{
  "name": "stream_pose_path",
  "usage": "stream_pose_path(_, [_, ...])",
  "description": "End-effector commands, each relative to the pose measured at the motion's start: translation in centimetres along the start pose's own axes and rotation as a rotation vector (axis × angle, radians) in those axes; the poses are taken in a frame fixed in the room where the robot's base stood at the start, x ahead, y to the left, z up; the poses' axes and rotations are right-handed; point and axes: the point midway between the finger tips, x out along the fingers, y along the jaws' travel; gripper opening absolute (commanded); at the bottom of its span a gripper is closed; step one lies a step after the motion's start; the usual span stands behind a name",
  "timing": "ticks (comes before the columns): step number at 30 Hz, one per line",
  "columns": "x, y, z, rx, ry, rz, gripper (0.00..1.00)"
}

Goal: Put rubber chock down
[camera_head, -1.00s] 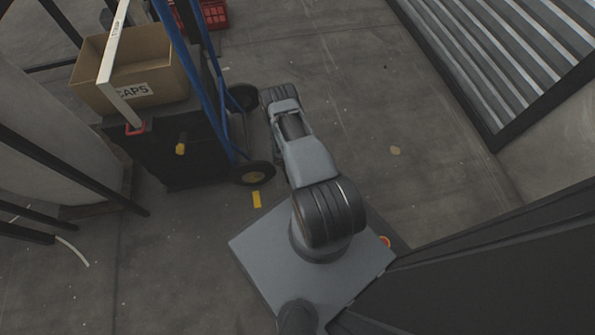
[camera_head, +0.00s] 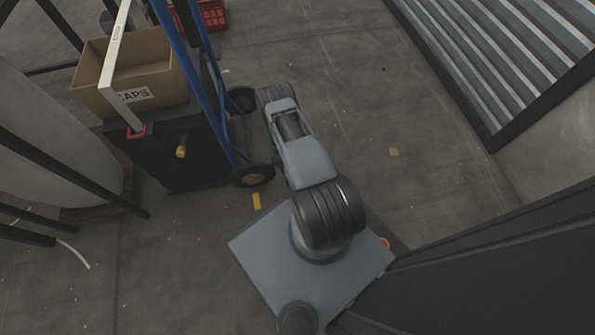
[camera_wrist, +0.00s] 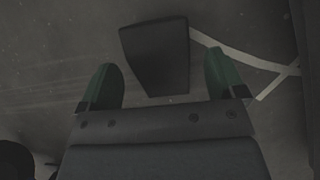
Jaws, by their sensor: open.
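The rubber chock (camera_wrist: 157,54) shows in the wrist view as a dark, tapered block on the grey floor. My gripper (camera_wrist: 162,78) is open, with its two green-tipped fingers apart on either side of the chock's near end. The fingers do not visibly touch it; bare floor shows between each finger and the block. How high the fingers are above the floor I cannot tell. In the head view my arm hides the gripper and I cannot make out the chock.
White floor lines (camera_wrist: 250,62) cross to the right of the chock. A blue hand truck (camera_head: 184,60) with black wheels stands left of my arm, near a cardboard box (camera_head: 150,68) marked CAPS. A red crate (camera_head: 211,14) is behind. Floor right of my arm is clear up to a slatted panel (camera_head: 500,60).

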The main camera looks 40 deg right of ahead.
Motion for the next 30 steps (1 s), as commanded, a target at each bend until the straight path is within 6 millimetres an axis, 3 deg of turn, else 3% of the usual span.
stream_pose_path(1, [-1.5, 0.1, 0.2, -0.001, 0.000, 0.002, 0.89])
stream_pose_path(6, [-5.0, 0.0, 0.2, -0.002, 0.000, 0.002, 0.89])
stream_pose_path(12, [-8.2, 0.0, 0.1, -0.001, -0.001, 0.001, 0.89])
stream_pose_path(18, [-10.1, 0.1, 0.1, 0.002, -0.001, 0.001, 0.89])
stream_pose_path(22, [-12.8, 1.5, 0.5, 0.048, -0.004, 0.022, 0.89])
stream_pose_path(26, [-19.1, 4.1, 1.8, 0.176, -0.004, 0.065, 0.89])
stream_pose_path(30, [-28.6, 5.7, 3.9, 0.376, 0.018, 0.108, 0.89])
